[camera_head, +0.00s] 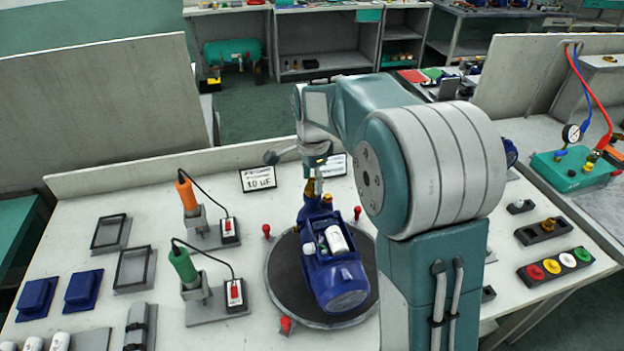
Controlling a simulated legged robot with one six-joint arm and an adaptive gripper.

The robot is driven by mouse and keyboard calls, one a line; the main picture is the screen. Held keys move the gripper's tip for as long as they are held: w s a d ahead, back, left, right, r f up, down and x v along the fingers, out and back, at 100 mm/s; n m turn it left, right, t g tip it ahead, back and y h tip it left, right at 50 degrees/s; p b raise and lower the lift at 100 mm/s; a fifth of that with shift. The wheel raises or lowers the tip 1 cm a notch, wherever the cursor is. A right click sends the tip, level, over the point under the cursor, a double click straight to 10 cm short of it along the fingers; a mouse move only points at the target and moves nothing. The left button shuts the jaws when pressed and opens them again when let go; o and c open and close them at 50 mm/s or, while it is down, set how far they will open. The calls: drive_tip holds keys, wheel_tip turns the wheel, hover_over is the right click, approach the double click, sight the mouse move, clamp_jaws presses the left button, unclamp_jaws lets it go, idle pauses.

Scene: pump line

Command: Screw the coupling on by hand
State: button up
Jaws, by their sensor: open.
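A blue pump (338,276) with a white part on its side lies on a round dark turntable (278,290) in the middle of the bench. A small brass-coloured piece (319,183) stands upright at the pump's far end; it may be the coupling, but it is too small to be sure. My gripper (315,168) is open at the far end of my arm, pointing down at or just above that brass piece. I cannot tell whether the fingers touch it. My arm hides the turntable's right side.
Red knobs (286,326) stand around the turntable. Orange-handled (187,196) and green-handled (184,266) tools stand on the left, with blue trays (84,290) beyond. A sign (258,179) stands behind. A strip of coloured buttons (553,264) lies at right.

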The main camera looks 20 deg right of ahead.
drive_tip(key=shift+n, duration=0.4)
drive_tip(key=n, duration=0.3)
drive_tip(key=shift+n, duration=0.3)
drive_tip(key=shift+r, duration=0.1)
clamp_jaws()
idle(0.5)
